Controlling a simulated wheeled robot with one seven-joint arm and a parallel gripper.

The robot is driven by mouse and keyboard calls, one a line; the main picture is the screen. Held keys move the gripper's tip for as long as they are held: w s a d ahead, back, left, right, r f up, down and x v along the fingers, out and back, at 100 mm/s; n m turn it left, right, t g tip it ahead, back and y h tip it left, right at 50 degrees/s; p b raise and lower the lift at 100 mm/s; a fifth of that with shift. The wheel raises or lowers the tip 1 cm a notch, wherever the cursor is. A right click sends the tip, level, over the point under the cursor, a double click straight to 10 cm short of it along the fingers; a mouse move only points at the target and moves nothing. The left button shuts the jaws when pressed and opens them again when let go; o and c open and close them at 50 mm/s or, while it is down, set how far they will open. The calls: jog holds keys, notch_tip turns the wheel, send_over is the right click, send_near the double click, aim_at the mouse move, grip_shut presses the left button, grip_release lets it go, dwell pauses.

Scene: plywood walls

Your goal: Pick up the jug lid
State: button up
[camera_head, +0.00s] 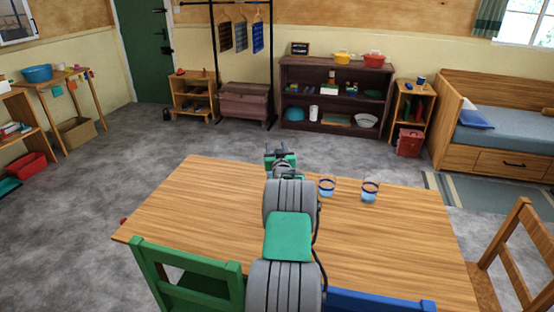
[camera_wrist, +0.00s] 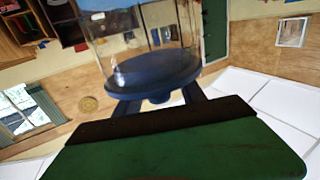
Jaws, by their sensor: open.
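The jug lid (camera_wrist: 152,72) is a dark blue disc with a small knob. It sits on a clear glass jug (camera_wrist: 140,38), seen upside down in the wrist view. My gripper (camera_wrist: 162,100) is open, with its dark fingers on either side of the knob. I cannot tell whether they touch the lid. In the head view my gripper (camera_head: 281,157) is over the table's far edge. I cannot make out the jug or lid there; my arm covers part of the table.
Two blue-banded glasses (camera_head: 327,187) (camera_head: 370,191) stand on the wooden table (camera_head: 400,240), right of my arm. A green chair (camera_head: 187,266), a blue chair (camera_head: 375,302) and a wooden chair (camera_head: 525,250) surround the table. The table's left part is mostly clear.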

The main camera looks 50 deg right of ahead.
jog(key=shift+c, duration=0.4)
grip_shut()
jog(key=shift+r, duration=0.1)
